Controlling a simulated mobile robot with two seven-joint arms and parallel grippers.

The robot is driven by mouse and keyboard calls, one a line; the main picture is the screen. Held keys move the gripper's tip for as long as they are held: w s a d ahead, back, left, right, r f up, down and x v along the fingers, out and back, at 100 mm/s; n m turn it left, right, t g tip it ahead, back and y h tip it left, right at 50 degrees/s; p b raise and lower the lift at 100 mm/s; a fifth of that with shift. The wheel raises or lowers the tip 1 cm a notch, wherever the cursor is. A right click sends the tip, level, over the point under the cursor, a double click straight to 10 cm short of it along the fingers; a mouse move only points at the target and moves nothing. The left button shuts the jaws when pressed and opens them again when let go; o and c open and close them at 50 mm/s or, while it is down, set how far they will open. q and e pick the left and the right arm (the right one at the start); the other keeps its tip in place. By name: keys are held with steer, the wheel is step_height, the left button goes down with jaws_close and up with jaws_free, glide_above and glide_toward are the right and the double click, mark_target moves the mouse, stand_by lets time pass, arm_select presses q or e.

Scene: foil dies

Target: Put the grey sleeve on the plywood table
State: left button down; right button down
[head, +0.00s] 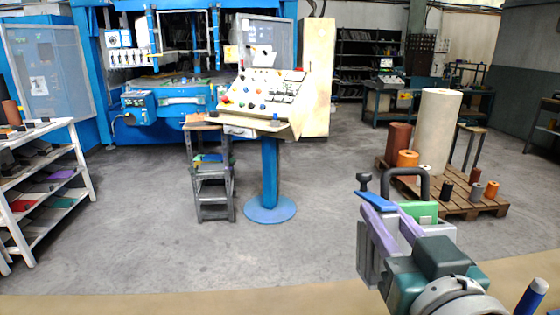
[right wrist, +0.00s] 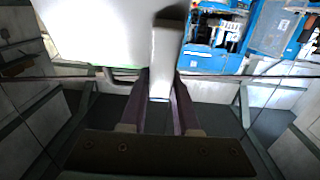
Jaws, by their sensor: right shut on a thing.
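Blue, green and black parts show around the fingers in the head view. I cannot surely identify the plywood table; a small stand with a tan top (head: 203,122) is beside the console. My left gripper is not in view.
The pallet (head: 462,207) bears a tall pale roll (head: 438,125) and several smaller cylinders. A control console (head: 268,95) on a blue post stands mid-view before a blue machine. A white shelf rack (head: 75,135) is at left.

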steer(key=s+d+r+n+y+p, duration=0.15)
steer(key=r+p, duration=0.25)
steer(key=r, duration=0.4)
steer(key=s+d+r+y+p, duration=0.1)
steer(key=s+d+r+p, duration=0.2)
steer(key=r, duration=0.5)
steer(key=d+r+n+y+p, duration=0.1)
steer(key=d+r+p, duration=0.2)
steer(key=r+p, duration=0.35)
steer(key=s+a+r+n+g+y+p, duration=0.2)
steer(key=s+r+n+g+y+p, duration=0.1)
steer(key=r+p, duration=0.5)
steer(key=s+a+r+n+g+y+p, duration=0.3)
steer(key=r+y+p, duration=0.5)
steer(key=r, duration=0.5)
steer(key=s+n+g, duration=0.1)
steer(key=s+n, duration=0.1)
steer(key=s, duration=0.1)
steer(key=shift+s+a+r+g, duration=0.3)
steer(key=shift+a, duration=0.05)
steer(key=shift+a, duration=0.1)
